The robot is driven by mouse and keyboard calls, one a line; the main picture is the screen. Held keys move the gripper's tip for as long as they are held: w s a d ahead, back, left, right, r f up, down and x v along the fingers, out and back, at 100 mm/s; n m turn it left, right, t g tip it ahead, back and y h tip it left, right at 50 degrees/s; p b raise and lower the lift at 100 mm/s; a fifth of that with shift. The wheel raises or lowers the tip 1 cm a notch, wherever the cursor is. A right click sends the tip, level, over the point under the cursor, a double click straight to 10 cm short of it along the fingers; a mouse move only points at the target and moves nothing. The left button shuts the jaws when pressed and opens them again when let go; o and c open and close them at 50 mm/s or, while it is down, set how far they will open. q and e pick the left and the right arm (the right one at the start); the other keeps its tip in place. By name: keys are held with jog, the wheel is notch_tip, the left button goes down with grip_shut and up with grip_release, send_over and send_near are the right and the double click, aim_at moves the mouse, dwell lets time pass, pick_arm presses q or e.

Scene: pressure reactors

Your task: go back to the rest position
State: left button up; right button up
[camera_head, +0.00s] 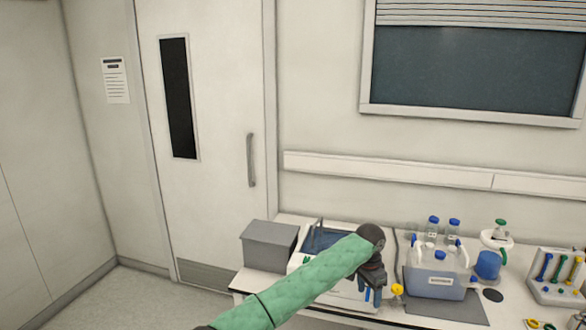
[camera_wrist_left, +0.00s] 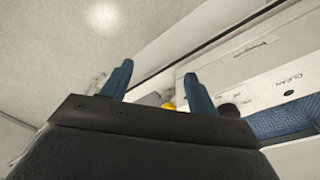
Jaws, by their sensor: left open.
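My left arm, in a green sleeve, reaches in from the bottom of the head view to the bench. Its dark left gripper (camera_head: 372,296) is over the bench's front edge, in front of a white device with a blue basin (camera_head: 322,240). In the left wrist view the two blue fingers of the left gripper (camera_wrist_left: 160,88) stand apart with nothing held between them. A small yellow knob (camera_head: 397,290) shows just right of the gripper; something yellow also shows between the fingers in the wrist view. My right gripper is not in view.
The bench (camera_head: 420,322) holds a grey box (camera_head: 268,246), a carrier with blue-capped bottles (camera_head: 436,280) on a dark mat, two blue-capped bottles behind, a blue-and-white flask (camera_head: 488,265) and a tube rack (camera_head: 556,278). A door (camera_head: 215,140) and open floor (camera_head: 130,300) are at left.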

pick_arm(q)
jog(key=s+a+f+n+h+b, duration=0.15)
jog(key=s+a+f, duration=0.35)
jog(key=f, duration=0.9)
jog(key=s+a+f+n+t, duration=0.1)
jog(key=s+a+f+n, duration=0.3)
jog(key=f, duration=0.9)
jog(key=s+a+f+n+h+b, duration=0.1)
jog(key=s+a+f, duration=0.55)
jog(key=f, duration=0.75)
jog(key=s+a+f+n+y, duration=0.1)
jog(key=s+a+f, duration=0.7)
jog(key=s, duration=0.4)
jog(key=s+a+f+n+y, duration=0.1)
jog(key=s+a+f+n, duration=0.1)
jog(key=s+a+f, duration=0.6)
jog(key=s+a+f+n+t+y+b, duration=0.1)
jog(key=s+a+f, duration=0.7)
jog(key=s, duration=0.9)
jog(key=a, duration=0.3)
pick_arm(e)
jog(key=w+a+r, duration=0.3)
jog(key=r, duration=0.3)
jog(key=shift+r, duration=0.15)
pick_arm(q)
jog(key=shift+n, duration=0.25)
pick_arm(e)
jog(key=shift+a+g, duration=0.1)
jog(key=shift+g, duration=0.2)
